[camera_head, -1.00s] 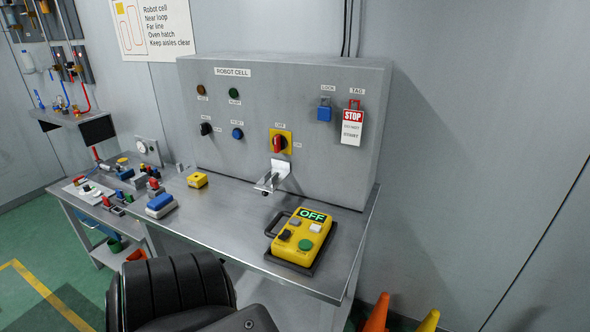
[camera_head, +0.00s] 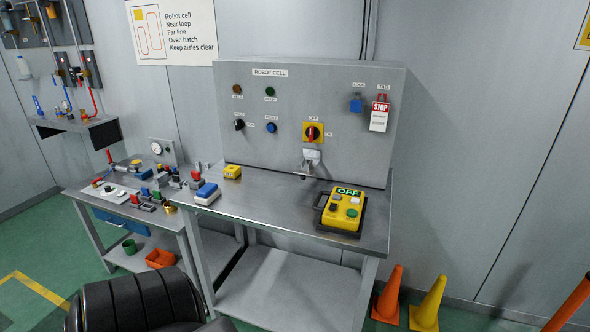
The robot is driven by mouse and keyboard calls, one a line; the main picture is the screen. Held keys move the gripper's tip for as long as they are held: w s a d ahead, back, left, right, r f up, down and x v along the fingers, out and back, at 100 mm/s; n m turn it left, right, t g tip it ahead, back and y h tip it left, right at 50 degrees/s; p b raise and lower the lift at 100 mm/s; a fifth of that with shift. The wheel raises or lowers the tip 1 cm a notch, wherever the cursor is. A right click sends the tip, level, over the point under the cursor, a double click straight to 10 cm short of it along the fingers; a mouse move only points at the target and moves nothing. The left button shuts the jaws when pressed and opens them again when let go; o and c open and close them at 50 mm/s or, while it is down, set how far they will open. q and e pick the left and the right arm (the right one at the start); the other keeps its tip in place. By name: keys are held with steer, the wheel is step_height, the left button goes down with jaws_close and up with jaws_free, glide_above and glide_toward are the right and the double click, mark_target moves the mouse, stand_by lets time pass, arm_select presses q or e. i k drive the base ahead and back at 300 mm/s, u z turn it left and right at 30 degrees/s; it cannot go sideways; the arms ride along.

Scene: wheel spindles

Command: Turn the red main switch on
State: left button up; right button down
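The red main switch (camera_head: 312,132) sits on a yellow plate on the front of the grey ROBOT CELL panel (camera_head: 355,87). A label that seems to read OFF is above it and another label is to its right. Its red handle looks roughly upright, pointing toward the upper label. A yellow box (camera_head: 343,210) with a display reading OFF lies on the bench in front of the panel. A blue lock (camera_head: 356,104) and a red and white STOP tag (camera_head: 380,117) hang at the panel's upper right.
A grey metal bracket (camera_head: 308,163) juts out below the switch. The steel bench (camera_head: 275,205) holds a small yellow box (camera_head: 232,172) and a blue block (camera_head: 206,193). A cluttered side table stands left. Orange (camera_head: 389,296) and yellow (camera_head: 428,305) cones stand at lower right.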

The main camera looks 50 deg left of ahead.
mark_target(312, 133)
steer(key=u, duration=1.35)
